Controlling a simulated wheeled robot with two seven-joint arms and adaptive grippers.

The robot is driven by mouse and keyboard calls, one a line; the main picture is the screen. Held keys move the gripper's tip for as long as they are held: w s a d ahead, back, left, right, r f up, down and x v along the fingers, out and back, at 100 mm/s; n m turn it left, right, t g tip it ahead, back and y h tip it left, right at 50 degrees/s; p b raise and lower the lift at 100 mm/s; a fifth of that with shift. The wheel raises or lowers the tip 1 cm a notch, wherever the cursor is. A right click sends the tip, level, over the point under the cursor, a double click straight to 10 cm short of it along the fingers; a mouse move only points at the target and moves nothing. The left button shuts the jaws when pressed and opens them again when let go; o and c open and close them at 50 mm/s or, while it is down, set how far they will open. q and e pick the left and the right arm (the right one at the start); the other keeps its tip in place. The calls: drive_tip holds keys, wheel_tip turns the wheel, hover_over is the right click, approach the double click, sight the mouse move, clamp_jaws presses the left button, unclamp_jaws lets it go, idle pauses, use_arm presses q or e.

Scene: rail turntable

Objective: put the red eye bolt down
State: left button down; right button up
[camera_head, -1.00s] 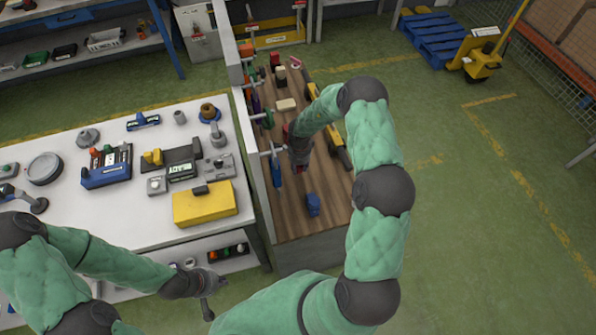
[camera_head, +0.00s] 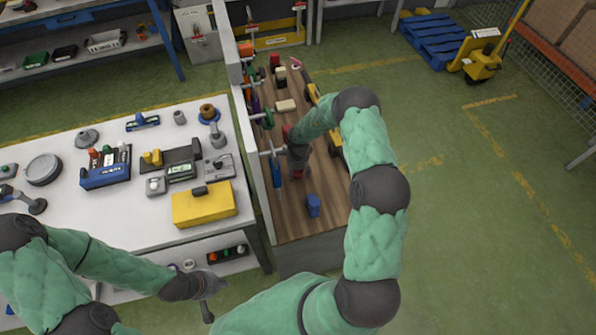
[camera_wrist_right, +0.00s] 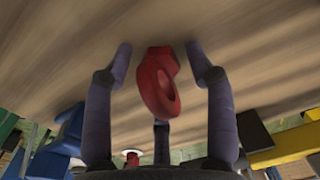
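The red eye bolt (camera_wrist_right: 158,85) shows in the right wrist view, with its ring toward the camera and its far end at the wooden bench top (camera_head: 320,222). My right gripper (camera_wrist_right: 165,58) is open around it, with visible gaps between the side fingers and the bolt. In the head view my right gripper (camera_head: 298,172) is low over the bench top, and the bolt is mostly hidden there. My left gripper (camera_head: 208,296) is in front of the white table, away from the bolt; its fingers are too small to read.
A blue block (camera_head: 313,205) stands on the bench near the right gripper. A panel with hanging tools (camera_head: 268,155) runs along the bench's left side. A beige block (camera_head: 286,105) and yellow items (camera_head: 336,140) lie nearby. The white table (camera_head: 120,215) holds several fixtures.

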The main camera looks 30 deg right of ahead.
sight(298, 175)
wheel_tip(298, 175, up, 12)
drive_tip(key=p, duration=0.2)
drive_tip(key=shift+s+r, duration=0.15)
drive_tip(key=shift+s, duration=0.1)
idle(0.8)
